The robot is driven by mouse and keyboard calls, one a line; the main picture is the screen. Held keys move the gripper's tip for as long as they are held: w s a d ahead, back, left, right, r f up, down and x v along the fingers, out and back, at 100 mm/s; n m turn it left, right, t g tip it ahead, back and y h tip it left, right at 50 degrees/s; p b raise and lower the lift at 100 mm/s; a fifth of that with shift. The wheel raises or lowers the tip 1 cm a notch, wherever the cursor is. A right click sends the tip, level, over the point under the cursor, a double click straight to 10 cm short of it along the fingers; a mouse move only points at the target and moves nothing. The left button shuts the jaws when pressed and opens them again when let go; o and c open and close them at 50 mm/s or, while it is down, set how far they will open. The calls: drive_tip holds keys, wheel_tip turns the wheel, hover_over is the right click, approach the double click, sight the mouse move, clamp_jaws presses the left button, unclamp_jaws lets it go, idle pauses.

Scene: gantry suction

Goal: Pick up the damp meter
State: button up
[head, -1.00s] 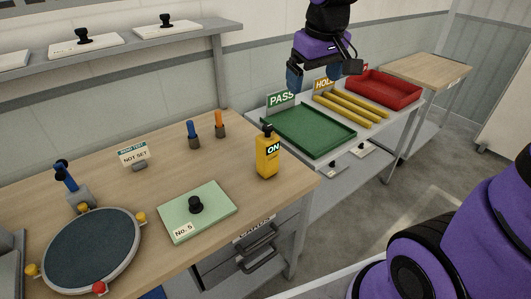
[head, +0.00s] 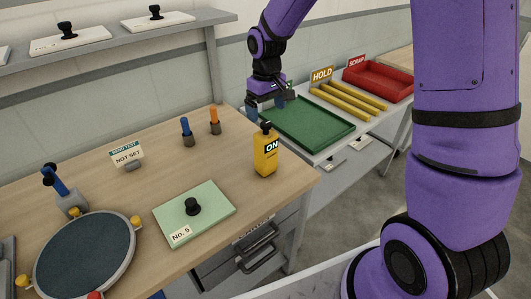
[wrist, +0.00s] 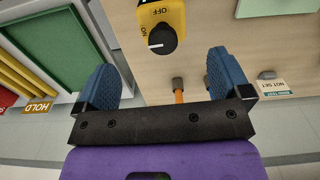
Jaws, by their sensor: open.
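The damp meter (head: 265,156) is a yellow handheld box with a black knob on top and an "ON" label on its face. It stands upright on the wooden bench near the right front edge. In the wrist view its top shows with the knob (wrist: 162,38) and "OFF" and "ON" marks. My gripper (head: 266,109) is open and empty, above and behind the meter in the head view. In the wrist view the two blue fingertips (wrist: 163,75) are spread apart, with the meter beyond them and not touching.
Blue and orange-handled tools (head: 214,122) stand behind the meter. A green No. 5 plate (head: 215,213) with a black knob lies to its left. A green tray (head: 330,138), yellow bars (head: 350,97) and a red tray (head: 390,92) are to the right. A round dark plate (head: 85,258) is at left.

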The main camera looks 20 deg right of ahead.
sight(266, 123)
drive_tip(key=shift+s+a+f, duration=0.1)
drive_tip(key=shift+f, duration=1.95)
drive_tip(key=shift+s+a+f, duration=0.1)
drive_tip(key=shift+f, duration=1.9)
drive_tip(key=c, duration=1.7)
drive_tip(key=shift+o, duration=0.2)
